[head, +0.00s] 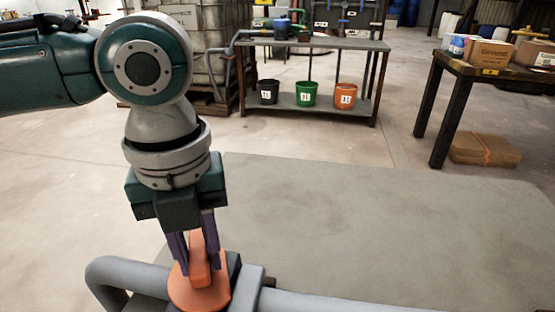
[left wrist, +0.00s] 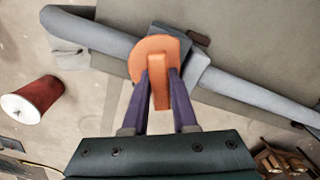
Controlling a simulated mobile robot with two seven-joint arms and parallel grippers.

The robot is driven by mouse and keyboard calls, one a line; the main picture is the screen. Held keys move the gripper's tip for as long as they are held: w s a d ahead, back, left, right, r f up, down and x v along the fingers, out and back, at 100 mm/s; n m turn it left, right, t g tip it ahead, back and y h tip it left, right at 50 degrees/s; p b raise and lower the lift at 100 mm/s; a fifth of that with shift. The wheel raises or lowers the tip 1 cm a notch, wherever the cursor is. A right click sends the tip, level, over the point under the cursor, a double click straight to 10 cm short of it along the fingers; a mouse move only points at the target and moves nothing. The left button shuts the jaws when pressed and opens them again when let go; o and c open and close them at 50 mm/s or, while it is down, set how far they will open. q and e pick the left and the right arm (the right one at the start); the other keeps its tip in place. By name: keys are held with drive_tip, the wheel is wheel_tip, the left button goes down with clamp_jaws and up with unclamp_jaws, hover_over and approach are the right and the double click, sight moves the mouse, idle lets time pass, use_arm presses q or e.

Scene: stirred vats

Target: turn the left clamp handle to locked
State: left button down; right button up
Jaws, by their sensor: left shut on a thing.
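An orange clamp handle (head: 199,262) sits at the bottom of the head view, a round disc with a raised grip bar, mounted on a grey pipe fitting. It also shows in the left wrist view (left wrist: 158,84), where the bar points down toward my gripper. My left gripper (head: 195,256) points down, its two purple fingers on either side of the raised bar and shut on it; the fingers also show in the left wrist view (left wrist: 158,98). A grey pipe (head: 330,304) runs right from the fitting, and a bent pipe lies to its left. My right gripper is not in view.
A grey flat surface (head: 400,225) extends behind the clamp and looks clear. Farther back a bench (head: 320,43) holds black, green and orange buckets. A table (head: 485,68) with boxes stands at right. A red cylindrical object (left wrist: 38,92) shows in the left wrist view.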

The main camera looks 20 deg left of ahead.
use_arm(q)
drive_tip(key=n+p, duration=0.4)
drive_tip(key=p, duration=0.1)
drive_tip(key=n+p, duration=0.2)
drive_tip(key=shift+r+n+p, duration=0.3)
drive_tip(key=shift+p, duration=0.1)
drive_tip(key=n+p, duration=0.2)
drive_tip(key=n, duration=0.1)
drive_tip(key=shift+f+p, duration=0.1)
drive_tip(key=shift+p, duration=0.2)
drive_tip(key=shift+f+n+p, duration=0.15)
drive_tip(key=shift+n+p, duration=0.7)
drive_tip(key=shift+n, duration=0.75)
drive_tip(key=c, duration=0.7)
unclamp_jaws()
